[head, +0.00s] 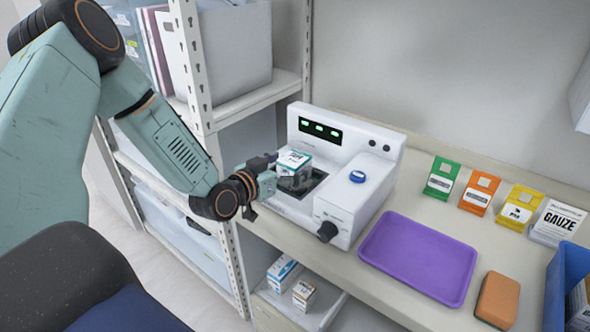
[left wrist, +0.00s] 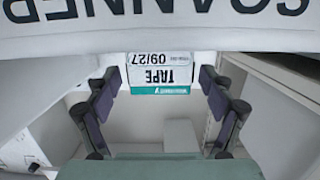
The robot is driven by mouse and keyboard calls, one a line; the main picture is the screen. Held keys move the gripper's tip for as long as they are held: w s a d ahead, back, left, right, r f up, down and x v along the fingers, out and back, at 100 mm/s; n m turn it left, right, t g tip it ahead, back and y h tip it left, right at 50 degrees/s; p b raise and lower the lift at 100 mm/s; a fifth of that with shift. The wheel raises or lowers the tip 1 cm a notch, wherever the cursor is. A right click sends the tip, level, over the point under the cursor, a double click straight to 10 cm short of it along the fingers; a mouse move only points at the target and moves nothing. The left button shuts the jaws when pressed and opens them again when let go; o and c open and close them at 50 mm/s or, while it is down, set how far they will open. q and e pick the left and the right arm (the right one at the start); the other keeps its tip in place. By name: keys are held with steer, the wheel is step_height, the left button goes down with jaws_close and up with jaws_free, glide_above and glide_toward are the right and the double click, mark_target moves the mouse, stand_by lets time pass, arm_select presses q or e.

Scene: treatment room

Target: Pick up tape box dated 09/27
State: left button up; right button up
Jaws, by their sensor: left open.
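The tape box (head: 294,164) is white with a teal band and sits on the dark window of the white scanner (head: 350,160). In the left wrist view the tape box (left wrist: 160,72) shows "TAPE" and "09/27" upside down. My left gripper (head: 266,180) is open at the scanner's left side, facing the box. In the left wrist view its two fingers stand on either side of the box, with the box between or just beyond their tips. Contact cannot be told. My right gripper is not in view.
A purple tray (head: 418,258) lies right of the scanner, with an orange-brown block (head: 497,300) beside it. Several coloured packets (head: 480,193) and a gauze pack (head: 558,222) stand along the wall. A blue bin (head: 566,275) is at the right edge. A white shelf post (head: 196,70) rises near my left arm.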

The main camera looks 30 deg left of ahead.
arm_select(q)
steer(key=shift+w+a+f, duration=0.1)
steer(key=shift+w+f, duration=0.05)
steer(key=shift+w, duration=0.3)
steer(key=shift+w+a+f, duration=0.1)
steer(key=shift+w+f, duration=0.05)
steer(key=shift+w, duration=0.3)
steer(key=shift+w+d, duration=0.4)
steer(key=shift+w, duration=0.05)
steer(key=shift+s+a, duration=0.15)
steer(key=shift+a, duration=0.1)
steer(key=shift+c, duration=1.3)
steer(key=shift+d, duration=0.2)
steer(key=c, duration=0.6)
steer(key=shift+a, duration=0.15)
steer(key=c, duration=0.5)
